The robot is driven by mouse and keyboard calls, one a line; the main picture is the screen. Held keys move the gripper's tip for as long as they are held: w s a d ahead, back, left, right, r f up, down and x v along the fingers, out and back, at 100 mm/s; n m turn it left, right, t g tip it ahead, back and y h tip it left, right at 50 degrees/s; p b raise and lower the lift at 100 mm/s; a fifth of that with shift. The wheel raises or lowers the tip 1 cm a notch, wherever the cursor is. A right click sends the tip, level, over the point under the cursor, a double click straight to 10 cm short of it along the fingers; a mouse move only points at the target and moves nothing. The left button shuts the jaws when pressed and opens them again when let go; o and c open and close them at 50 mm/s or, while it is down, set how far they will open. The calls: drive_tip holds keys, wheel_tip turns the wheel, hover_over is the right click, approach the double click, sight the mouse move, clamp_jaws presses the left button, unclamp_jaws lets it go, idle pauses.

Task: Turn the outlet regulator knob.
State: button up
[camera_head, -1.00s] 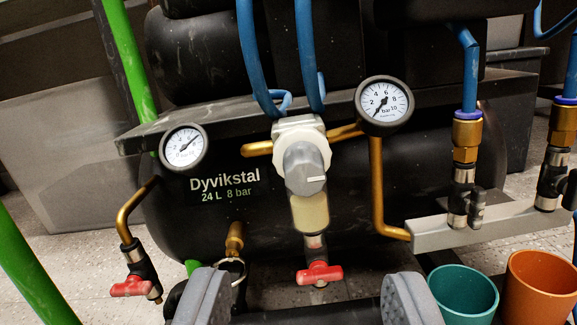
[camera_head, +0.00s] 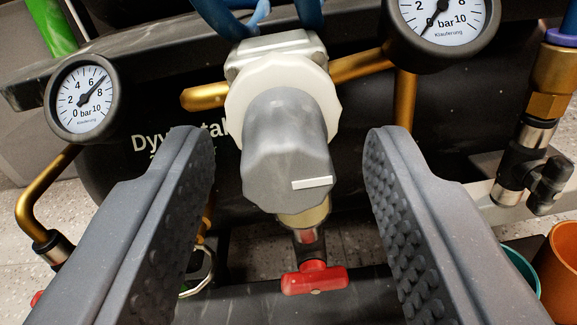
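The outlet regulator knob (camera_head: 285,150) is a grey, faceted cap with a white mark at its lower right. It sits in front of a white collar (camera_head: 250,88) on the regulator body. My gripper (camera_head: 288,150) is open, with one grey, studded finger to the left of the knob and the other to the right. Gaps show between each finger and the knob, and nothing is held. The right gauge (camera_head: 440,14) has its needle near 0. The left gauge (camera_head: 82,97) has its needle between 6 and 8.
A red valve handle (camera_head: 314,279) hangs below the regulator. A brass pipe (camera_head: 205,96) runs left of it. Brass and black fittings (camera_head: 535,130) stand at the right. An orange cup (camera_head: 562,270) and a teal cup (camera_head: 521,272) are at the lower right. The black tank lies behind.

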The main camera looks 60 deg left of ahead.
drive_tip(key=c, duration=0.8)
drive_tip(key=shift+a, duration=0.15)
drive_tip(key=shift+d, duration=0.2)
